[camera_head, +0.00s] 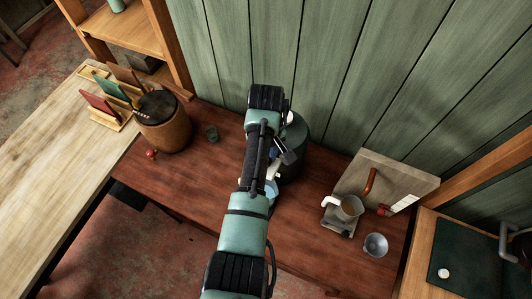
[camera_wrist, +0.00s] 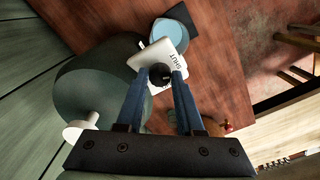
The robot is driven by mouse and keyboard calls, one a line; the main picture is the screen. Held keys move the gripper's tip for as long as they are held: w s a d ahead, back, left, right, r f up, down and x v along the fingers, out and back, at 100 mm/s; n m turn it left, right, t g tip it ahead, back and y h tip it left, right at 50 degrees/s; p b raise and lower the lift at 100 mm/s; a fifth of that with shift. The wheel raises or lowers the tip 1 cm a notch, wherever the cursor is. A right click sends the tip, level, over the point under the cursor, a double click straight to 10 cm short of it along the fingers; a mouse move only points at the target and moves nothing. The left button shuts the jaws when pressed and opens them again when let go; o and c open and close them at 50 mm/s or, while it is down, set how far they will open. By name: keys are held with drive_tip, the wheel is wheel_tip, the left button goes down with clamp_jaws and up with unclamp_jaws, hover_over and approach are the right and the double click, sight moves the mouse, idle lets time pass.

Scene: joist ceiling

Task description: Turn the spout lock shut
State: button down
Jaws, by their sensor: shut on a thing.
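A dark green rounded vessel (camera_head: 297,135) stands at the back of the red-brown table, partly behind my arm. It fills the left of the wrist view (camera_wrist: 85,85). A white plate marked "SHUT" (camera_wrist: 153,52) sits at its side, with a small black knob (camera_wrist: 159,71) in front. My gripper (camera_wrist: 160,76) has its two blue fingers closed around this knob. The knob's lower part and any pointer on it are hard to make out.
A light blue round dish (camera_wrist: 180,22) lies just beyond the plate. A device with a metal jug (camera_head: 350,207) and a grey cup (camera_head: 375,245) stand right. The wall is close behind.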

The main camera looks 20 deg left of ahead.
drive_tip(key=shift+w+r+n, duration=0.1)
drive_tip(key=shift+n, duration=0.5)
drive_tip(key=shift+a, duration=0.1)
drive_tip(key=c, duration=0.5)
unclamp_jaws()
drive_tip(key=shift+c, duration=0.2)
